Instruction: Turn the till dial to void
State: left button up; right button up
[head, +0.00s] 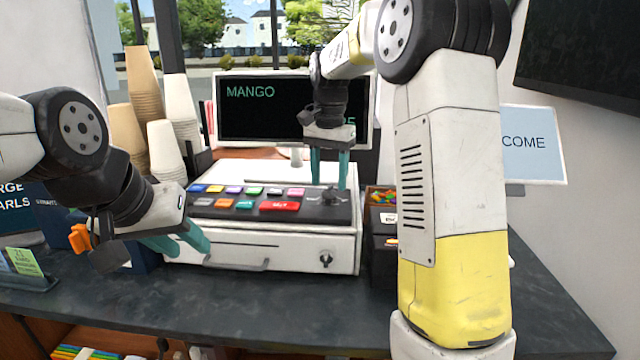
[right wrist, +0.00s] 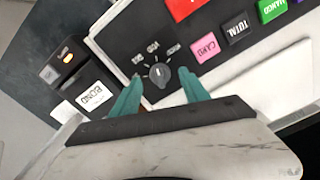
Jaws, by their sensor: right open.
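The till dial is a dark grey round knob that lies just beyond the fingertips in the right wrist view (right wrist: 160,75), with small white labels around it, too small to read surely. In the head view the dial (head: 331,197) is at the right end of the till's (head: 260,240) black key panel. My right gripper (head: 329,187) is open, pointing down over the dial; in the right wrist view its teal fingers (right wrist: 160,82) stand either side of it. I cannot tell whether they touch it. My left gripper (head: 192,250) is open and empty before the till's left front.
Several coloured keys (head: 250,197) sit left of the dial. A screen reading MANGO (head: 265,105) stands behind the till. Stacked cups (head: 145,90) are at the back left. A dark box with colourful contents (head: 381,197) is close right of the till. The front counter (head: 250,305) is clear.

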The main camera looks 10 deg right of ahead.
aim_at(330, 187)
notch_tip(330, 187, up, 6)
dwell(0.5)
jog(key=shift+s+d+r, duration=0.1)
jog(key=shift+s+r, duration=0.05)
jog(key=shift+s, duration=0.15)
jog(key=s+f+n+t, duration=0.1)
jog(key=s+n+t, duration=0.1)
jog(key=s, duration=0.6)
jog(key=s+d+f+n+t+y, duration=0.1)
jog(key=s+f+n+t, duration=0.1)
jog(key=s, duration=0.7)
jog(key=s+f+n+t+y, duration=0.1)
jog(key=s+n+t, duration=0.1)
jog(key=s, duration=0.6)
jog(key=shift+s+d+f+n, duration=0.25)
jog(key=shift+d+n, duration=0.05)
jog(key=shift+n, duration=0.5)
